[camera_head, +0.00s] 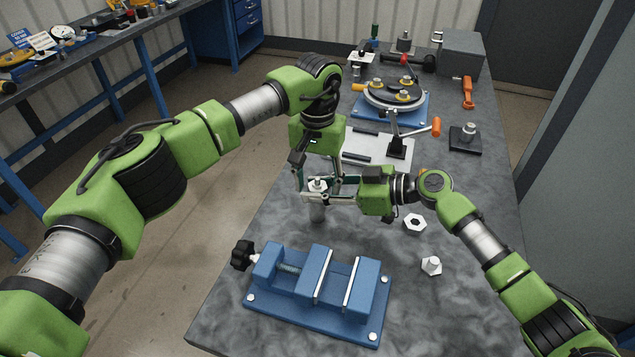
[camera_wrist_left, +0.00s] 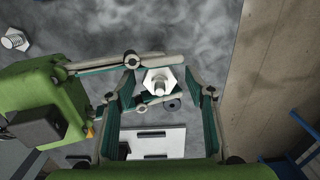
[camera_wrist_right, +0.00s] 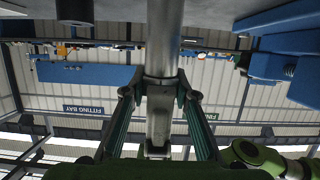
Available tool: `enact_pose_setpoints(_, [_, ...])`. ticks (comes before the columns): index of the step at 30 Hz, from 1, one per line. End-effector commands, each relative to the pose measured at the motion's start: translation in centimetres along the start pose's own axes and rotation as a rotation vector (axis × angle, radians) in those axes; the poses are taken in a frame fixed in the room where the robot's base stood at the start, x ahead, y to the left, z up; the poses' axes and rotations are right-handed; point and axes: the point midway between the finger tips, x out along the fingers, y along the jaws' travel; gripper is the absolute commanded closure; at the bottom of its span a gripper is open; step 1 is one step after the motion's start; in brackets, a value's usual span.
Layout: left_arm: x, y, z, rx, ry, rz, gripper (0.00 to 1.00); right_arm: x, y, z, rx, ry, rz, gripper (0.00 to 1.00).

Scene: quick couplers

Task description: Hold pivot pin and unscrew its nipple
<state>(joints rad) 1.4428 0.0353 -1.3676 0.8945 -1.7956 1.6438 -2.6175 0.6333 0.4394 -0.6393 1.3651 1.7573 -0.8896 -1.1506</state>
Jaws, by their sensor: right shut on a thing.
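The pivot pin (camera_head: 317,213) is a grey metal cylinder standing upright at the table's left edge, behind the blue vise. Its pale hex nipple (camera_head: 317,184) is at its top; the left wrist view shows the nipple (camera_wrist_left: 160,79) from above. My right gripper (camera_wrist_right: 161,88) is shut on the upper pin, reaching in from the right. My left gripper (camera_wrist_left: 160,72) points down over the nipple, one finger on each side. It is open, with gaps visible between fingers and hex. The pin (camera_wrist_right: 165,38) fills the middle of the right wrist view.
A blue vise (camera_head: 318,285) stands in front. A white nut (camera_head: 415,222) and a loose hex fitting (camera_head: 431,265) lie to the right. Behind are a pale plate (camera_head: 375,148) with a toggle clamp (camera_head: 398,145) and a round fixture (camera_head: 393,95). The table's front right is clear.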

Motion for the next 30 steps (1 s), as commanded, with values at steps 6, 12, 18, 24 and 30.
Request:
enact_pose_setpoints(6, [0.0,0.0,0.0,0.000,0.000,0.000,0.51,0.0,0.1,0.0,-0.001,0.000,0.001,1.00])
enact_pose_setpoints(12, [-1.3,0.0,-0.1,0.000,0.003,-0.001,0.51,0.0,0.1,0.0,-0.001,0.000,0.001,1.00])
enact_pose_setpoints(18, [-4.0,0.0,-0.1,0.000,0.003,0.000,0.51,0.0,0.1,0.0,-0.001,0.000,0.002,1.00])
enact_pose_setpoints(24, [-4.5,0.0,0.0,0.000,0.000,0.001,0.51,0.0,0.1,0.0,-0.001,0.000,0.001,1.00])
enact_pose_setpoints(30, [-4.5,0.0,0.0,0.000,0.000,0.000,0.51,0.0,0.0,0.0,-0.001,0.000,0.001,0.53])
